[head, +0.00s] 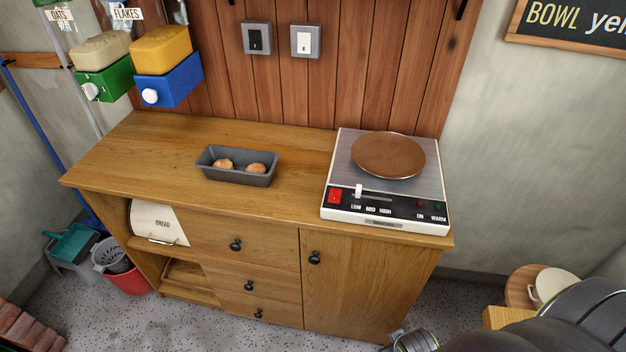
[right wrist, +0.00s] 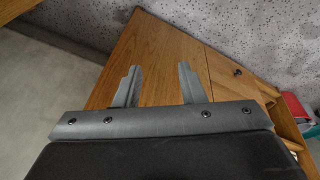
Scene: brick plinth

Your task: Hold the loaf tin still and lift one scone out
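The dark grey loaf tin (head: 236,177) stands upright on the wooden cabinet top, left of centre in the head view. Two brown scones lie in it, the left scone (head: 223,165) and the right scone (head: 256,169), with a gap between them. My right gripper (right wrist: 160,68) is open and empty in the right wrist view, with its two fingers apart over the cabinet's wood. The tin and scones do not show in that view. In the head view my right arm is at the lower right corner, away from the tin. My left gripper is not in view.
A hotplate (head: 340,203) with a round brown plate (head: 388,156) fills the right of the cabinet top (head: 140,160). Green (head: 104,82) and blue (head: 168,82) dispensers hang on the wall above the left end. The top around the tin is clear.

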